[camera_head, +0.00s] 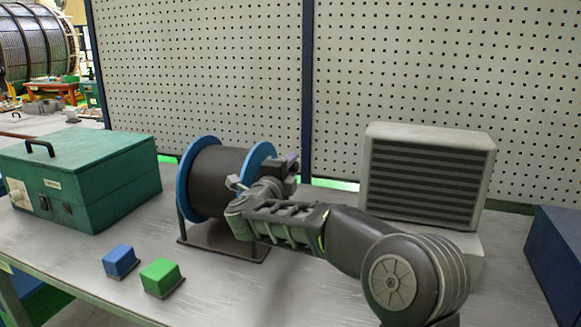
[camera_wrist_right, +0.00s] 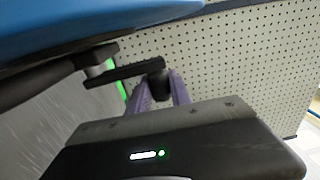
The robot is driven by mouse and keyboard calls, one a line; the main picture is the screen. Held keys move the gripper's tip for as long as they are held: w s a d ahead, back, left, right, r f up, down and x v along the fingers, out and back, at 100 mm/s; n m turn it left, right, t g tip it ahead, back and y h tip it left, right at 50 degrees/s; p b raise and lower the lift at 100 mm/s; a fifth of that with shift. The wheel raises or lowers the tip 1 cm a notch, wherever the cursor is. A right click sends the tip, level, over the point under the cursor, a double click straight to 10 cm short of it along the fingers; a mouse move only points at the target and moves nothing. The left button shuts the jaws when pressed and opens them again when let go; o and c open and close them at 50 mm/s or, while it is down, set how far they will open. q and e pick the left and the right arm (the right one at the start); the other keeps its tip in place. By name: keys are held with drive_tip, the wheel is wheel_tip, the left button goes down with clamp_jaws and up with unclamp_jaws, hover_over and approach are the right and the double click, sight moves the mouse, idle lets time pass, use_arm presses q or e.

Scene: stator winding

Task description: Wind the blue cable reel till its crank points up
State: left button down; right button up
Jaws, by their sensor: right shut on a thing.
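The cable reel (camera_head: 220,180) has a dark drum between two blue flanges and stands on a dark metal stand on the bench. My right gripper (camera_head: 291,163) is at the reel's right side, by the right flange. In the right wrist view the blue flange (camera_wrist_right: 90,25) fills the top left. A black crank arm (camera_wrist_right: 125,73) runs from the hub to a dark handle (camera_wrist_right: 157,80). The purple fingers of my right gripper (camera_wrist_right: 160,92) are shut on this handle. In the head view my arm hides most of the crank, so its exact direction is unclear. My left gripper is out of view.
A green box (camera_head: 90,175) with a handle stands left of the reel. A small blue block (camera_head: 120,261) and a green block (camera_head: 161,277) lie in front. A grey louvred unit (camera_head: 428,175) stands at right, with a dark blue box (camera_head: 555,250) beyond. A perforated panel (camera_head: 210,70) closes the back.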

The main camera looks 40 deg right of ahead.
clamp_jaws()
idle(0.7)
drive_tip(key=shift+s+a+f+b, duration=0.2)
drive_tip(key=shift+a+b, duration=0.1)
drive_tip(key=shift+b, duration=0.2)
drive_tip(key=shift+r, duration=0.1)
drive_tip(key=shift+a, duration=0.1)
drive_tip(key=o, duration=0.9)
unclamp_jaws()
drive_tip(key=shift+r, duration=0.1)
drive_tip(key=shift+s, duration=0.1)
